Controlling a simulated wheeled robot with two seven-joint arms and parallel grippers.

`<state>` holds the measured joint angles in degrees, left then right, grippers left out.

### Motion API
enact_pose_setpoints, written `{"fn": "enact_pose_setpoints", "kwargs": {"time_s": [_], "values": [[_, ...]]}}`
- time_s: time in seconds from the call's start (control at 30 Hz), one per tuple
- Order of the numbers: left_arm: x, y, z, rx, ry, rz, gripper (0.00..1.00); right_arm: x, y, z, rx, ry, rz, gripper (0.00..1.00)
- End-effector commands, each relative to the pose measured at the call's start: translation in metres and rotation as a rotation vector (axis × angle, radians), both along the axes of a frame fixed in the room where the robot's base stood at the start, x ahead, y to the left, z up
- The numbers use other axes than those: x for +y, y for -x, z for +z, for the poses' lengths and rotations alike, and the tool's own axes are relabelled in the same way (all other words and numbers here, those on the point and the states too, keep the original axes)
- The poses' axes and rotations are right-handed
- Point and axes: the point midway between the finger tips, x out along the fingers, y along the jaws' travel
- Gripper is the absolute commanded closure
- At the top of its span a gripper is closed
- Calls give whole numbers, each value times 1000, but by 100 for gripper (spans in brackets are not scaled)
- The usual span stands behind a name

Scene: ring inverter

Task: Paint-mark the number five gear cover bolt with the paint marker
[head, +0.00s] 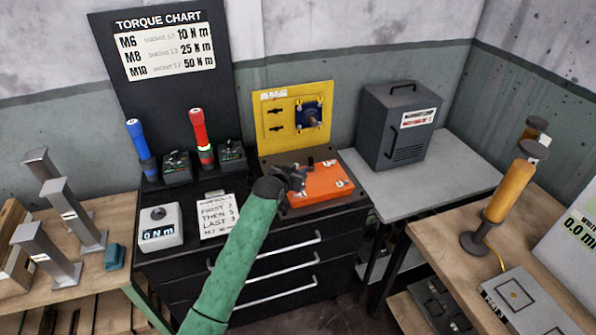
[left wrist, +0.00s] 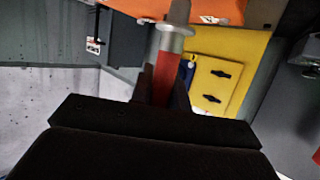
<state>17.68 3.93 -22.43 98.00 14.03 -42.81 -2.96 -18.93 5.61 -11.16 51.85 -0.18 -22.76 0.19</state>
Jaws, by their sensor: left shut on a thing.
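The orange gear cover (head: 322,190) lies on the black cabinet top, with small pale bolt heads on it. I cannot read which is number five. My left gripper (head: 294,174) is over the cover's far left part. In the left wrist view, its dark fingers (left wrist: 163,92) are shut on a red cylinder with a grey collar, the paint marker (left wrist: 165,70). The marker's grey end reaches toward the orange cover (left wrist: 195,8) at the top of that view. I cannot tell whether its tip touches. My right gripper is not in view.
A yellow board (head: 270,125) with a blue part stands behind the cover. Blue (head: 140,147) and red (head: 202,135) tools stand on the left, near a note (head: 217,215) and a gauge box (head: 160,230). A grey box (head: 397,125) stands on the right table.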

Motion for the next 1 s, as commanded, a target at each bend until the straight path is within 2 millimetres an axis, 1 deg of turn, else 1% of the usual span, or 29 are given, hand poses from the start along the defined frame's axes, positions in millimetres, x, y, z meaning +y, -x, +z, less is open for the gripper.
{"fn": "enact_pose_setpoints", "kwargs": {"time_s": [0.4, 0.57, 0.77, 1.0], "values": [[0, 0, -3, 0, 0, 0, 96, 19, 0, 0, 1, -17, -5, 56], [0, 0, -4, 1, 0, 0, 96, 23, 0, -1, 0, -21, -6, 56], [0, 0, -5, 1, 0, 0, 96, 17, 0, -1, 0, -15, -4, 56], [0, 0, -5, 1, 0, 0, 96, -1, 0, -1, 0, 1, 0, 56]]}}
